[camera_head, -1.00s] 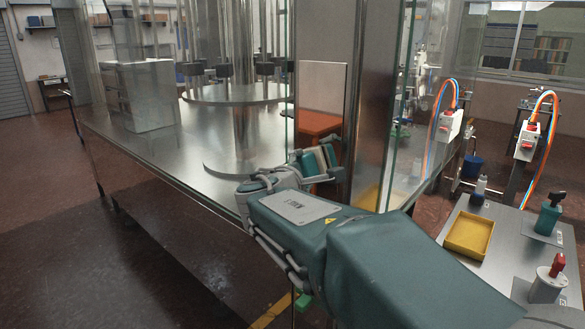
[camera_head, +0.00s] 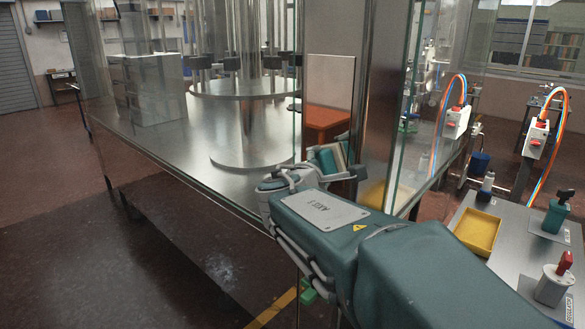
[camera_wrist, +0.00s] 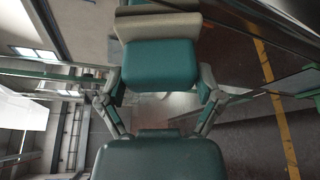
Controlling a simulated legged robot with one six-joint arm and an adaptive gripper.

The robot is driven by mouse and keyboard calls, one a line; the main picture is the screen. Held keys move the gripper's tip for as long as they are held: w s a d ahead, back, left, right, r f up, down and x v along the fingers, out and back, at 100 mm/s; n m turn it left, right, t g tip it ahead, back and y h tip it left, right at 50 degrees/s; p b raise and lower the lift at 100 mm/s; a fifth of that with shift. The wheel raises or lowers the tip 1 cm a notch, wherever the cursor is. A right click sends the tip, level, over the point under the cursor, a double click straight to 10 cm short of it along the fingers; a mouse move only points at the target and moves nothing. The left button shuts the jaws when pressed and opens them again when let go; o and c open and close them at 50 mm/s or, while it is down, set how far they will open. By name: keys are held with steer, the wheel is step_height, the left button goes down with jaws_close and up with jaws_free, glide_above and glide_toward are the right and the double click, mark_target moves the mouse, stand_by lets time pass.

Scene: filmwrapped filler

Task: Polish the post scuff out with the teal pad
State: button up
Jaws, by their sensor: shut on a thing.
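The teal pad (camera_head: 328,161) is a teal block with a cream face layer. It also shows in the wrist view (camera_wrist: 160,65), between the two fingers of my gripper (camera_wrist: 160,88). My gripper is shut on it. In the head view my gripper (camera_head: 326,170) holds the pad just left of the lower part of the steel post (camera_head: 380,100), its cream side towards the post. I cannot tell whether the pad touches the post. No scuff can be made out on the post; part of its surface is hidden by my arm.
Glass panels and a steel machine table (camera_head: 165,120) are left of the post. The floor at lower left is clear.

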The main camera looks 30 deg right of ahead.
steer(key=shift+w+a, duration=0.35)
steer(key=shift+w, duration=0.55)
steer(key=shift+w+a, duration=0.4)
steer(key=shift+w, duration=0.55)
steer(key=shift+w+a, duration=0.35)
steer(key=shift+w, duration=0.55)
steer(key=shift+d+r, duration=0.1)
steer(key=shift+d, duration=0.05)
steer(key=shift+s, duration=0.1)
steer(key=shift+s+d, duration=0.45)
steer(key=shift+s, duration=0.65)
steer(key=shift+s+d, duration=0.4)
steer(key=shift+s, duration=0.65)
steer(key=shift+s+d, duration=0.45)
steer(key=shift+s, duration=0.65)
steer(key=shift+w+a, duration=0.3)
steer(key=shift+w, duration=0.3)
steer(key=shift+w+a, duration=0.25)
steer(key=shift+w, duration=0.4)
steer(key=shift+w+a, duration=0.3)
steer(key=shift+w, duration=0.3)
steer(key=shift+w+a, duration=0.25)
steer(key=shift+w, duration=0.55)
steer(key=shift+w+a, duration=0.2)
steer(key=shift+w, duration=0.55)
steer(key=s+a, duration=0.2)
steer(key=a, duration=0.3)
steer(key=shift+a, duration=0.35)
